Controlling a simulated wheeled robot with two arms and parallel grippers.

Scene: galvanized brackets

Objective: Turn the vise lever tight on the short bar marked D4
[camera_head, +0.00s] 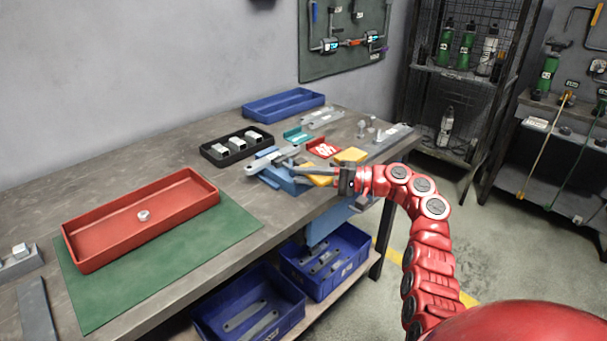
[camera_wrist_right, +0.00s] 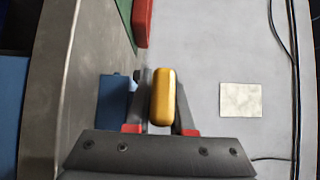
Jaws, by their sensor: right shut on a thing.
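The blue vise (camera_head: 284,179) is at the front edge of the bench, and its blue body shows in the right wrist view (camera_wrist_right: 113,98). A grey bar (camera_head: 265,161) with a white label lies at the vise's top; the mark is too small to read. My right gripper (camera_head: 308,170) reaches in from the right, beside the vise. It is shut on the yellow vise lever (camera_head: 320,180), whose rounded grip (camera_wrist_right: 163,97) stands between the fingers in the right wrist view. The fingers partly hide the lever. My left gripper is not in view.
A red tray (camera_head: 78,246) with a small metal part sits on a green mat (camera_head: 221,238). A black tray (camera_head: 212,158), a blue tray (camera_head: 252,112), a red part (camera_head: 323,148) and a yellow block (camera_head: 351,155) surround the vise. Blue bins (camera_head: 283,318) stand below.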

